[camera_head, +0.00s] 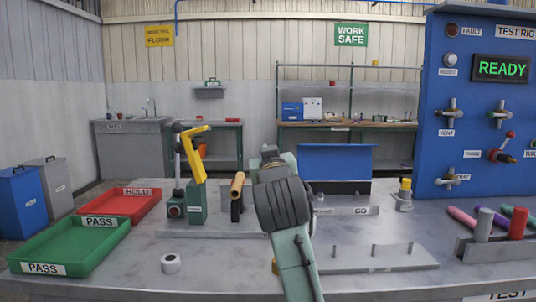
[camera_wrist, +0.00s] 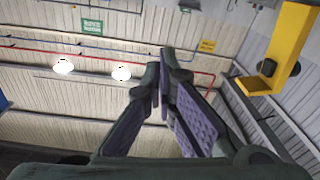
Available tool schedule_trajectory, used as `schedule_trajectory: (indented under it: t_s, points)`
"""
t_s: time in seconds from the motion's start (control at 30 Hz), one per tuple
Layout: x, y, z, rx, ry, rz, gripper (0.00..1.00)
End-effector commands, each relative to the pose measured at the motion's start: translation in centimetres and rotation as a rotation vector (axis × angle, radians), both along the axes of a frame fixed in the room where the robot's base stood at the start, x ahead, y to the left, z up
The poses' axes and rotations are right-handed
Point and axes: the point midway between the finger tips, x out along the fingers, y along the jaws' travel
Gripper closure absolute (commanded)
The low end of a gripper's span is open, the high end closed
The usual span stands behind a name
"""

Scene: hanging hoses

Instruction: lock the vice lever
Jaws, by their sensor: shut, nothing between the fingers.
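A yellow bent lever (camera_head: 193,153) stands raised above a green vice-like fixture (camera_head: 196,205) on the left half of the bench. A yellow bent bar (camera_wrist: 288,45) with a dark round knob shows at the upper right of the wrist view and looks like the same lever. My gripper (camera_wrist: 166,62) is shut and empty, with its fingertips together. In the head view my gripper (camera_head: 268,153) is to the right of the lever and apart from it, mostly hidden behind my wrist. A tan cylinder (camera_head: 238,184) on a dark holder stands between the fixture and my arm.
A green PASS tray (camera_head: 60,268) and a red HOLD tray (camera_head: 153,211) lie at the left. A white roll (camera_head: 171,263) sits near the front. A pegged plate (camera_head: 372,265) and a tool rack (camera_head: 500,248) are at the right, before the blue test rig (camera_head: 485,170).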

Motion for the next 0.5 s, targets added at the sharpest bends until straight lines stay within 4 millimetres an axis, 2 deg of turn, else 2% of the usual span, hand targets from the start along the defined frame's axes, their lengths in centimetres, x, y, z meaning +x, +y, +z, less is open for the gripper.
schedule_trajectory:
  t_s: [0.1,0.2,0.5]
  points:
    - [-1.7,-0.1,0.0,0.000,-0.002,-0.001,1.00]
    - [-2.5,-0.2,0.0,0.001,-0.001,-0.001,1.00]
    - [-2.8,-0.2,0.0,0.000,0.000,-0.001,1.00]
